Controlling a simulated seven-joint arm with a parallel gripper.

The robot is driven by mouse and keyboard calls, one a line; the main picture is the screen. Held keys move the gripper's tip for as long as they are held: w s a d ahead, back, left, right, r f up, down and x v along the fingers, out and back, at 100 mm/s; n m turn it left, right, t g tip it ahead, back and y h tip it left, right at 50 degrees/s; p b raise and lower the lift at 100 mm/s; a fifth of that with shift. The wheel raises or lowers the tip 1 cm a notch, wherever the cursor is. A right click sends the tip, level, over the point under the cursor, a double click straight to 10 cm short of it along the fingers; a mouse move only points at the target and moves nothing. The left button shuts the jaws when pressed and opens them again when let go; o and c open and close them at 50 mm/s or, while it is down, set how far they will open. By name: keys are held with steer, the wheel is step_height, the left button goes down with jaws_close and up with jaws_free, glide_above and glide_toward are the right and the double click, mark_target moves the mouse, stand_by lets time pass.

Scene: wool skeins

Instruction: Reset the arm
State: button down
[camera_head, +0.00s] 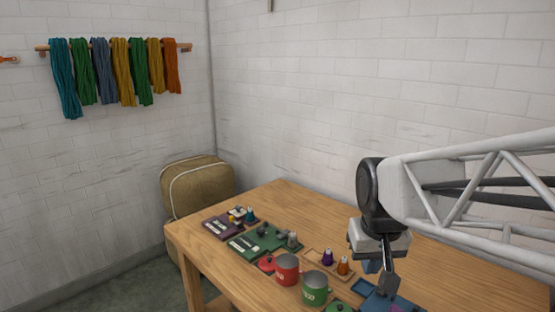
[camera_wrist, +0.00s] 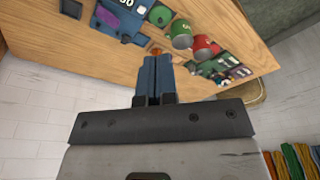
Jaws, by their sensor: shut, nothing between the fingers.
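My arm reaches in from the right in the head view, with my gripper (camera_head: 387,277) pointing down over the right part of the wooden table (camera_head: 450,262). In the wrist view my gripper (camera_wrist: 156,62) shows its two blue fingers pressed together, with nothing between them. In the head view the fingertips overlap the blue tray (camera_head: 368,297), part of which they hide. I cannot tell their exact height above the table.
A red mug (camera_head: 286,270) and a green mug (camera_head: 314,289) stand near the front edge. Green (camera_head: 243,246) and purple (camera_head: 217,229) trays lie further left. Wool skeins (camera_head: 122,72) hang on the left wall. The table's back is clear.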

steer(key=s+d+f, duration=0.1)
steer(key=s+f, duration=0.2)
steer(key=s, duration=0.8)
steer(key=shift+s+f, duration=0.25)
steer(key=shift+s, duration=0.05)
